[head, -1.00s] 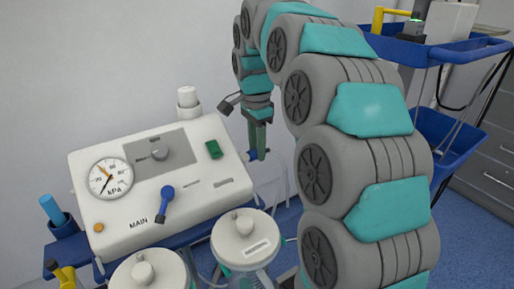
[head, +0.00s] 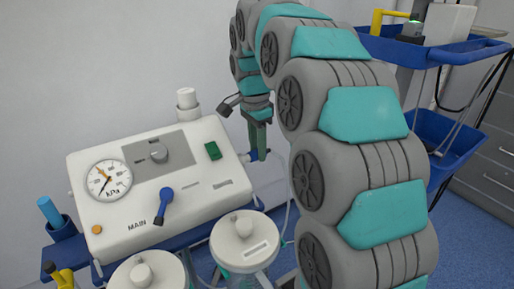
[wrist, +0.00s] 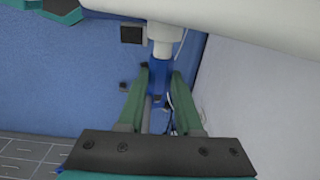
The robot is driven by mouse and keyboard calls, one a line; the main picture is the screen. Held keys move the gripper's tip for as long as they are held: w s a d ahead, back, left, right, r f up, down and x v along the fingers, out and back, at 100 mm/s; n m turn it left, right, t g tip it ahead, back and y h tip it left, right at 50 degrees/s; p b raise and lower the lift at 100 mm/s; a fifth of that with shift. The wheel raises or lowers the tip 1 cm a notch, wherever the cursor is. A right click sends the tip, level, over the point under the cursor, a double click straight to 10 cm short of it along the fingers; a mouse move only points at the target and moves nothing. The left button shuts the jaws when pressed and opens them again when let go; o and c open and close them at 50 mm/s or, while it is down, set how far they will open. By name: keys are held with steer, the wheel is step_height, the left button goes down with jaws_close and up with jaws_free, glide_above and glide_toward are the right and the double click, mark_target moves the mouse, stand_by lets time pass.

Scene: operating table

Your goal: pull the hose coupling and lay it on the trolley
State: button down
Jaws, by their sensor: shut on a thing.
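The blue hose coupling (head: 253,155) is at the right side of the white suction unit (head: 120,215), in line with a short pale port. In the wrist view the coupling (wrist: 158,76) sits right against the white port (wrist: 163,40); I see no clear gap. My gripper (head: 261,152) points down there, its green fingers shut on the coupling. In the wrist view the gripper (wrist: 161,80) has one finger on each side of it. A blue trolley (head: 440,50) stands at the upper right, partly hidden by my arm.
Two lidded jars (head: 243,235) stand in front of the unit. A clear hose (head: 290,190) hangs below the coupling. The trolley's upper tray carries a yellow-handled item (head: 385,18) and a white box (head: 450,22). A lower blue bin (head: 440,140) hangs beneath.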

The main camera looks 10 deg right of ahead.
steer(key=shift+w+d, duration=0.25)
steer(key=shift+d, duration=0.5)
steer(key=shift+w+d, duration=0.25)
steer(key=shift+d, duration=0.55)
steer(key=shift+w+d, duration=0.25)
steer(key=shift+d, duration=0.5)
stand_by(0.9)
step_height(320, 180, up, 8)
steer(key=d+p, duration=0.2)
steer(key=shift+w+f, duration=0.25)
steer(key=shift+w, duration=0.05)
stand_by(0.7)
steer(key=w+a+f+n, duration=0.2)
steer(key=f+n, duration=0.2)
steer(key=f, duration=0.3)
steer(key=w+a+f+n, duration=0.2)
steer(key=f+n, duration=0.3)
steer(key=f, duration=0.2)
steer(key=w+a+f+n, duration=0.2)
steer(key=f+n, duration=0.3)
steer(key=f, duration=0.3)
steer(key=shift+w+a+y, duration=0.3)
steer(key=shift+a, duration=0.25)
